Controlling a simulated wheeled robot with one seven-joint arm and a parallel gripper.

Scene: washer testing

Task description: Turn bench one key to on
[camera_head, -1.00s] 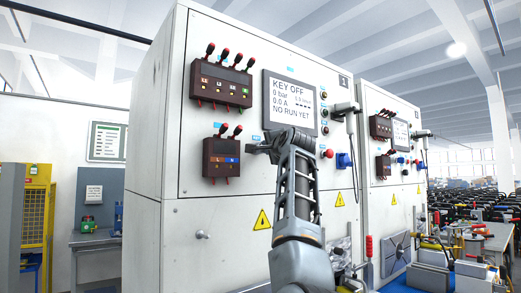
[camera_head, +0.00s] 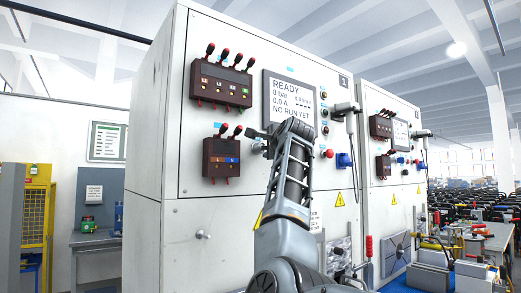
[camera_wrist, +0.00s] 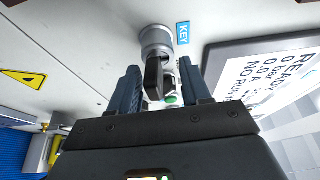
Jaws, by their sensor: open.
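In the head view my gripper (camera_head: 259,133) is at the panel below the screen (camera_head: 290,100) of bench one (camera_head: 230,210). The screen reads READY, 0 bar, 0.0 A, NO RUN YET.
Dark red terminal blocks (camera_head: 221,83) with levers stick out left of the screen. A red button (camera_head: 329,153) and a blue socket (camera_head: 343,160) are to the right. A second bench (camera_head: 393,220) stands further right.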

